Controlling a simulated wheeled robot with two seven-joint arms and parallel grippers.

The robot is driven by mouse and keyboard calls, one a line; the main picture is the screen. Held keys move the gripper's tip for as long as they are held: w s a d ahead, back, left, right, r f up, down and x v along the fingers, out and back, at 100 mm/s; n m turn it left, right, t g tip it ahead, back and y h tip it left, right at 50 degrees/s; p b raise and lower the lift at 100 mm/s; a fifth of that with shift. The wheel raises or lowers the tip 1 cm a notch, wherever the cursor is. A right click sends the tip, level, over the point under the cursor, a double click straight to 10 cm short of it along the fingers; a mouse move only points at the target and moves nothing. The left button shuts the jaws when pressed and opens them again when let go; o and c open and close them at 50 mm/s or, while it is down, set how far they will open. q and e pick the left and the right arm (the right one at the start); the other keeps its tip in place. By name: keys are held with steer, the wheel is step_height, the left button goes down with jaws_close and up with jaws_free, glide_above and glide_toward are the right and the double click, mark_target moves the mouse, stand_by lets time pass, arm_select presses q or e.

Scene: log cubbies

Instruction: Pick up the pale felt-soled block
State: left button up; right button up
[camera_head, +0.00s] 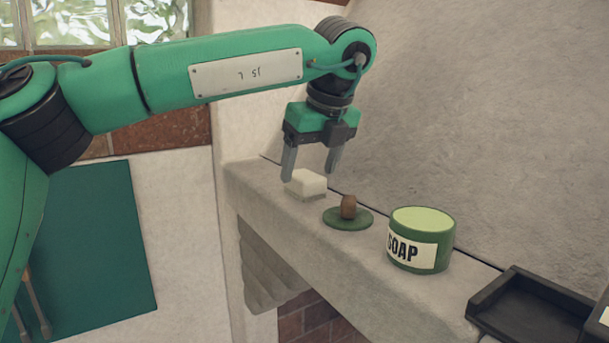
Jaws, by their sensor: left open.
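The pale block (306,183) lies on the stone ledge (262,186) near its left end, with a thin greyish layer along its bottom edge. My left gripper (309,177) is open and points down at the block. Its left finger overlaps the block's left edge in the picture, and its right finger ends by the upper right of the block. I cannot tell whether the fingers touch it. Part of the block's left side is hidden by the finger. My right gripper is not in view.
Right of the block is a green disc (358,222) with a brown knob (348,206). A sloping stone wall (480,110) rises behind the ledge. The ledge's front edge drops away.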

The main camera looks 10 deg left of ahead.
mark_target(307, 176)
arm_select(q)
steer(key=p+x, duration=0.1)
steer(key=x, duration=0.2)
steer(key=shift+w+a+r, duration=0.1)
steer(key=shift+w, duration=0.1)
steer(key=shift+s, duration=0.15)
steer(key=c, duration=1.1)
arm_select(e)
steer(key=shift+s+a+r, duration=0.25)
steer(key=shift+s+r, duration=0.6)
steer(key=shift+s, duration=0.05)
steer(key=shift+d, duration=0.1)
